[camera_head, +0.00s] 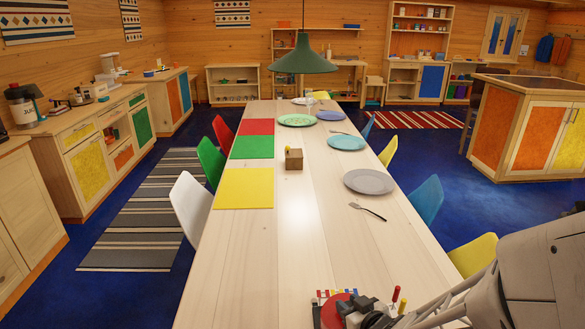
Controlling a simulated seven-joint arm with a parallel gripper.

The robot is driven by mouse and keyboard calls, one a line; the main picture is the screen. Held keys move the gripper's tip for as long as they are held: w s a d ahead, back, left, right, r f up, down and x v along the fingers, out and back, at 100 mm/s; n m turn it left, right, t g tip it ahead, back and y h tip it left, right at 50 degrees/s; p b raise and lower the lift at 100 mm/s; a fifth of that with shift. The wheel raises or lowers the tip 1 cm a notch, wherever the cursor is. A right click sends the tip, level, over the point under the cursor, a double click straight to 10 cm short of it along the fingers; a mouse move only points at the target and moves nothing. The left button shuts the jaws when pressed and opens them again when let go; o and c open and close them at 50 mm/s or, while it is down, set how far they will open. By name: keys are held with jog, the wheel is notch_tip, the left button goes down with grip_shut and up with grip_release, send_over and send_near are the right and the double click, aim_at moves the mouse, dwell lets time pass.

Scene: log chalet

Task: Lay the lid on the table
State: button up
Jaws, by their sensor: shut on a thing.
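The long pale wooden table (290,240) runs away from me through the middle of the view.
Small coloured pieces (322,295) lie beside the disc. Red and yellow knobs (399,293) stand right of my gripper. A grey plate (369,182), fork (367,211), wooden block (293,159) and yellow mat (244,188) are farther up. The table's near middle is bare. Chairs line both sides.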

jog(key=shift+w, duration=0.4)
jog(key=shift+w, duration=0.1)
jog(key=shift+w+f, duration=0.1)
jog(key=shift+w, duration=0.1)
jog(key=shift+w+f, duration=0.3)
jog(key=shift+f, duration=0.2)
jog(key=shift+w+f, duration=0.25)
jog(key=shift+f, duration=0.85)
jog(key=shift+f, duration=0.15)
jog(key=o, duration=1)
jog(key=shift+s, duration=0.1)
jog(key=shift+d+v, duration=0.2)
jog(key=shift+v, duration=3.55)
